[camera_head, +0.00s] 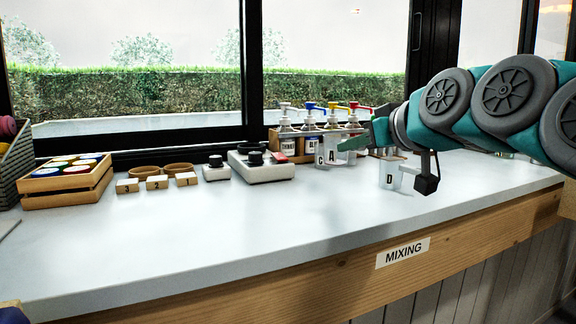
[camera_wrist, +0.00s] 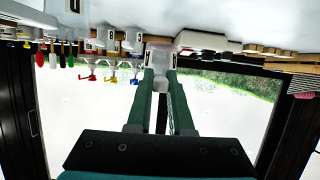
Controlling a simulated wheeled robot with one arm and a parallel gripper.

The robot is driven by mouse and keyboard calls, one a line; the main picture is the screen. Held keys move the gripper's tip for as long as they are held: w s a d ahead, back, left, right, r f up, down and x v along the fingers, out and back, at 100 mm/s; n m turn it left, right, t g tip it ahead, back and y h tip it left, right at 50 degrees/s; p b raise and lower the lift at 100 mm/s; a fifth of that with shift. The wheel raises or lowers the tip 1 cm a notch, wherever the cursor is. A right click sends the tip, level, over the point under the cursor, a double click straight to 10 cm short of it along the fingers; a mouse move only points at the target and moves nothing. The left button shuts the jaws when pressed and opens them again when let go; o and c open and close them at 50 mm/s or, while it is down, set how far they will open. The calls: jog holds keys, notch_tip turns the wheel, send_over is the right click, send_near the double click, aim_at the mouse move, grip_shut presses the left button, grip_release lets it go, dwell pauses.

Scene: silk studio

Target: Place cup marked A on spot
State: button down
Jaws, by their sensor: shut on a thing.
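The clear cup marked A (camera_head: 331,154) is in my gripper (camera_head: 352,143), held above the counter towards its back, in front of the pump bottles. In the wrist view the gripper (camera_wrist: 160,74) has its two green fingers closed on the cup (camera_wrist: 158,53). I cannot tell which place is the spot. A cup marked C (camera_head: 319,160) shows just beside cup A, partly hidden. A cup marked D (camera_head: 390,174) stands below my arm.
Pump bottles (camera_head: 288,131) stand in a wooden rack near the window. A wooden box of colour pots (camera_head: 68,178) is at the left. The front counter (camera_head: 220,235) is clear.

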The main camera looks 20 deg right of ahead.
aim_at(336, 164)
jog(key=w, duration=0.5)
jog(key=w+f, duration=0.1)
jog(key=w, duration=1)
jog(key=shift+w+a+f+p, duration=0.1)
jog(key=shift+a+f+p, duration=0.1)
jog(key=shift+a+p, duration=0.2)
jog(key=shift+f, duration=1.85)
jog(key=shift+f, duration=0.1)
jog(key=c, duration=0.8)
grip_release()
jog(key=shift+r, duration=0.25)
jog(key=v, duration=1.2)
jog(key=shift+f+b, duration=0.1)
jog(key=shift+b, duration=0.2)
